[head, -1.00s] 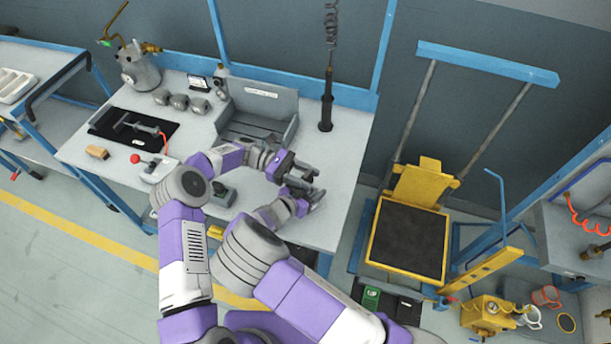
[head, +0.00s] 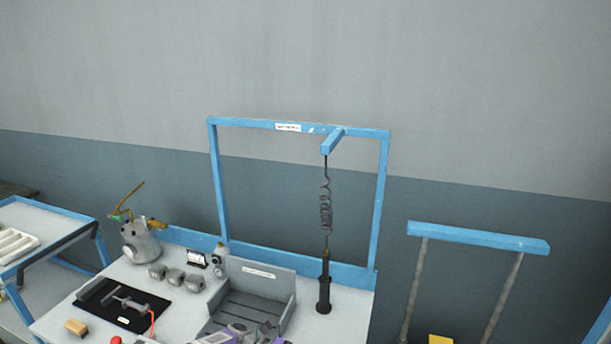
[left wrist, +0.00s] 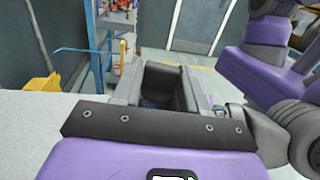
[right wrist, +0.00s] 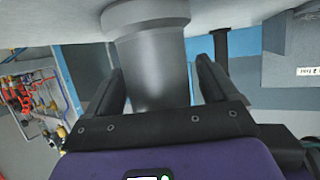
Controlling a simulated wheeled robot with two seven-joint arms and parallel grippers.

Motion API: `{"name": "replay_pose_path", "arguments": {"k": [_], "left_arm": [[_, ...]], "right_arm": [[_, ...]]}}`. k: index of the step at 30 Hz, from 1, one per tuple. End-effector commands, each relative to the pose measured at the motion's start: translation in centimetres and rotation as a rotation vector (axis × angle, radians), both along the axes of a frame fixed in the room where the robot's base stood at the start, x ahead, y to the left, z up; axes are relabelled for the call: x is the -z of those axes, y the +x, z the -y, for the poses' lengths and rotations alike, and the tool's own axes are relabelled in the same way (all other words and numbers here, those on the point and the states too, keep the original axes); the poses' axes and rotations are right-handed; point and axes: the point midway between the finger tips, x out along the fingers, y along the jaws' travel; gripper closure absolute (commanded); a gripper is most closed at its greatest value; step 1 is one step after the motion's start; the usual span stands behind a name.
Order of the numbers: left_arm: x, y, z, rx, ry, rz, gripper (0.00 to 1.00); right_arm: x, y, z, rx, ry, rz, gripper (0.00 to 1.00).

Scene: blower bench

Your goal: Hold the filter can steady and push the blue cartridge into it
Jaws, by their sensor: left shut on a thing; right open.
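In the left wrist view my left gripper (left wrist: 154,88) is shut on a dark, curved thing (left wrist: 168,80), which looks like the filter can; a little blue shows low between the fingers. In the right wrist view, where the bench top is at the top, my right gripper (right wrist: 160,78) is open. Its fingers are on either side of a grey cylinder (right wrist: 152,60) with a wider collar. I cannot tell what this cylinder is, or whether the fingers touch it. The blue cartridge cannot be made out clearly. In the head view the grippers are mostly below the frame.
On the bench are a grey tray (head: 286,272), a dark upright tool (head: 324,290) on a coiled cord, a black mat (head: 88,296), several grey round parts (head: 175,277) and a metal can with a brass spout (head: 140,240). A blue frame (head: 216,180) rises behind.

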Motion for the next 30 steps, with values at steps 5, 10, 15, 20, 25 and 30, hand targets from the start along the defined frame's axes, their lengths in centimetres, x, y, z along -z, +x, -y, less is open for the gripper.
{"name": "replay_pose_path", "arguments": {"k": [5, 10, 15, 20, 25, 30], "left_arm": [[0.5, -0.1, 0.0, 0.001, 0.01, -0.002, 0.87], [0.5, -0.1, 0.0, 0.001, 0.01, -0.002, 0.87], [0.5, -0.1, 0.0, 0.001, 0.008, -0.002, 0.87], [0.3, -0.1, 0.0, 0.001, 0.005, -0.002, 0.87], [-0.8, -0.1, 0.0, 0.001, 0.002, 0.001, 0.87], [-5.2, 0.0, 0.0, 0.001, 0.001, 0.004, 0.87]], "right_arm": [[-0.5, 0.2, -0.2, -0.001, 0.001, 0.011, 0.14], [-1.1, -0.9, -1.2, -0.002, 0.004, 0.011, 0.14], [-2.2, -3.0, -3.0, -0.003, 0.005, 0.01, 0.14], [-2.8, -4.6, -4.1, 0.0, 0.004, 0.006, 0.14], [-3.5, -5.2, -4.5, 0.0, 0.001, 0.004, 0.14], [-5.4, -5.3, -4.5, 0.0, 0.001, 0.002, 0.14]]}}
